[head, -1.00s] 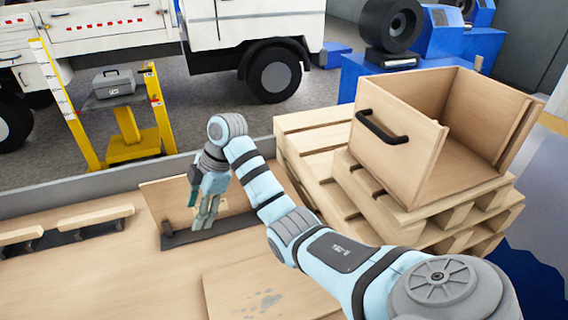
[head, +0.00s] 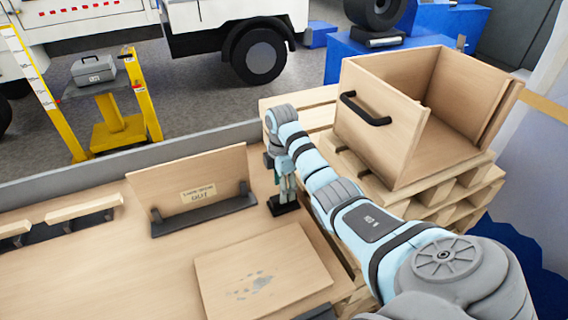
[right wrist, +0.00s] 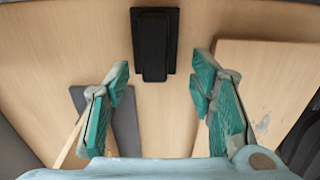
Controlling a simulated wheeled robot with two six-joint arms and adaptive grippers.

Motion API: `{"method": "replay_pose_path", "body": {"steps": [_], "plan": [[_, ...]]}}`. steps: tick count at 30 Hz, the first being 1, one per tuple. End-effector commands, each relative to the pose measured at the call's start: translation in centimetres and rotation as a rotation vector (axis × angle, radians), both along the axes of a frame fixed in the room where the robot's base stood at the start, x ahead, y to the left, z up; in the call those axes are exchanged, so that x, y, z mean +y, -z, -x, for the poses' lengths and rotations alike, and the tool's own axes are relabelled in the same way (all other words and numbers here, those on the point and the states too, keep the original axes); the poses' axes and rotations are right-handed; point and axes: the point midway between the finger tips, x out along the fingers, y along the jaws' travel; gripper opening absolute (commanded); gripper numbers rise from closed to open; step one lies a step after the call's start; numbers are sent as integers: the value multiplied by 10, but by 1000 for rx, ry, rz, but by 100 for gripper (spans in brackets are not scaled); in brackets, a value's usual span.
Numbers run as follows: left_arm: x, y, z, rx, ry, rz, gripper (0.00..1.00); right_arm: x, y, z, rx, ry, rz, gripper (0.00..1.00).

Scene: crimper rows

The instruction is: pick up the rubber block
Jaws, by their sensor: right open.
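The rubber block (right wrist: 155,45) is black and lies on the wooden table top in the right wrist view, just beyond the fingertips and roughly centred between them. In the head view a black block (head: 284,208) shows at the right side of the table, partly hidden by the gripper. My right gripper (right wrist: 161,80) is open and empty, its teal fingers spread wide on either side of the line to the block. In the head view my right gripper (head: 286,187) points down over the block. My left gripper is out of view.
A labelled wooden board (head: 190,180) stands in a dark holder (head: 205,215) left of the gripper. A flat wooden panel (head: 262,272) lies in front. Stacked pallets (head: 440,215) with an open wooden crate (head: 378,125) stand to the right, beside the arm.

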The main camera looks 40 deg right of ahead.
Motion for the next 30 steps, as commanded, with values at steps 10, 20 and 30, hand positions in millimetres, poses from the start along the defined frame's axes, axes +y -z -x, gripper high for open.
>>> {"method": "replay_pose_path", "body": {"steps": [10,20,30], "plan": [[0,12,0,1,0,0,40,-7,54,-5,0,0,-2,50],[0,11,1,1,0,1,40,-8,59,-5,-2,-1,0,39],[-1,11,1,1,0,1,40,-8,58,-5,-2,0,0,0]]}}
